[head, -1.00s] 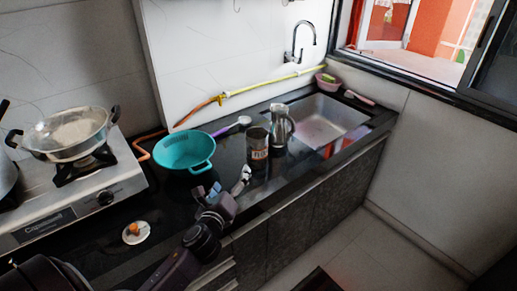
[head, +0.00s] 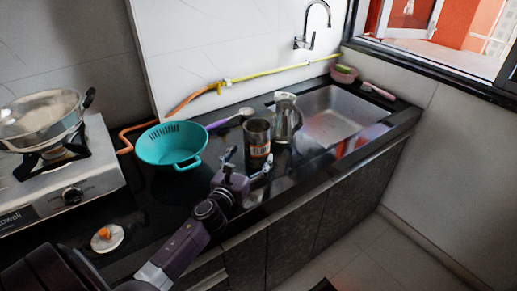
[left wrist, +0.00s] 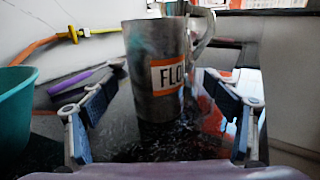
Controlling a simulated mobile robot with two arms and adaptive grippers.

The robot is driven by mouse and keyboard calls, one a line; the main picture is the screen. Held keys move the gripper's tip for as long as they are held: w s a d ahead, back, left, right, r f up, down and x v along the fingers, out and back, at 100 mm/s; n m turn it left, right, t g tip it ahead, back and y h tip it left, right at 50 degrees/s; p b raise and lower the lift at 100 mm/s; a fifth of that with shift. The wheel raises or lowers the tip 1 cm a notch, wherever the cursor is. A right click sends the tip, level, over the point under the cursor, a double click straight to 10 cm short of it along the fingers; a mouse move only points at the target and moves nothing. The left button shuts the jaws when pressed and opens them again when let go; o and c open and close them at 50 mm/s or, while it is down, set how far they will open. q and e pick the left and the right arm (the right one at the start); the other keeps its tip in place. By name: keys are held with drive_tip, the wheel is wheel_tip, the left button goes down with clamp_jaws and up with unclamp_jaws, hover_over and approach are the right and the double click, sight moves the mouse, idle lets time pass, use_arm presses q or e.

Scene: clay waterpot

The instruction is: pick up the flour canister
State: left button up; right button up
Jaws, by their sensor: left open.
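The flour canister (head: 258,138) is a grey metal cylinder with an orange-edged white label. It stands upright on the dark counter beside the sink. In the left wrist view the canister (left wrist: 155,72) stands between and beyond the two fingers, its label partly readable as "FLO". My left gripper (head: 248,165) is open and empty, just in front of the canister on the near side. In the left wrist view its blue-padded fingers (left wrist: 165,125) are spread wide, with a gap to the canister on both sides. My right gripper is not in view.
A metal jug (head: 287,118) stands close behind the canister to the right. A teal colander (head: 170,146) sits to the left, with a purple-handled utensil (head: 221,122) behind. The sink (head: 335,118) lies to the right, the stove (head: 75,180) far left.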

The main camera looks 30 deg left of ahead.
sight(256, 131)
use_arm(q)
drive_tip(key=shift+w+a+r, duration=0.2)
drive_tip(key=shift+w+a, duration=0.05)
drive_tip(key=shift+w, duration=0.45)
drive_tip(key=w, duration=0.2)
drive_tip(key=w+a+b, duration=0.1)
drive_tip(key=w, duration=0.1)
drive_tip(key=shift+w+a+f, duration=0.15)
drive_tip(key=shift+w, duration=0.15)
drive_tip(key=shift+c, duration=0.7)
drive_tip(key=c, duration=1.5)
drive_tip(key=shift+r, duration=0.2)
drive_tip(key=shift+c, duration=1.1)
